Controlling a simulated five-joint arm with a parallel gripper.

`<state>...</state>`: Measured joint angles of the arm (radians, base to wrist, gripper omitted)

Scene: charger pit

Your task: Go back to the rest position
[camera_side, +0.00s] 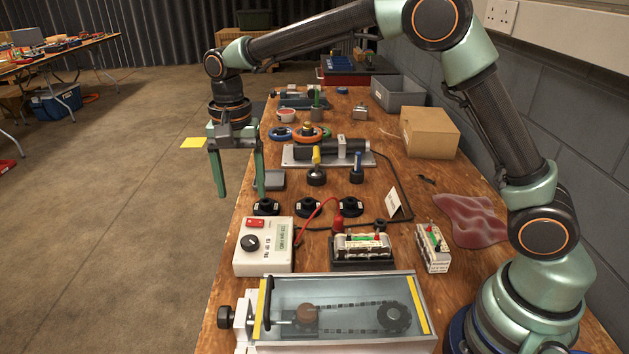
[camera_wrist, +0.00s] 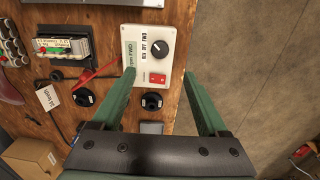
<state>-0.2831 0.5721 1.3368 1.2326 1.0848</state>
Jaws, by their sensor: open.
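My gripper (camera_side: 239,188) hangs at the left edge of the workbench in the side view, fingers pointing down and spread wide. Nothing is between its two green fingers. In the wrist view my gripper (camera_wrist: 166,98) is also open, with the white charger box (camera_wrist: 133,42) seen beyond the left finger. The same charger box (camera_side: 278,255) sits on the bench in the side view, with a dark knob and a red switch. A battery pack in a dark cradle (camera_side: 362,262) stands to its right.
A clear-covered chain unit (camera_side: 340,345) fills the bench front. A second battery pack (camera_side: 433,247), a red cloth (camera_side: 470,218), a cardboard box (camera_side: 430,131) and a grey bin (camera_side: 397,92) lie to the right. Black round sockets (camera_side: 308,207) line the middle. Open floor (camera_side: 120,220) lies left.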

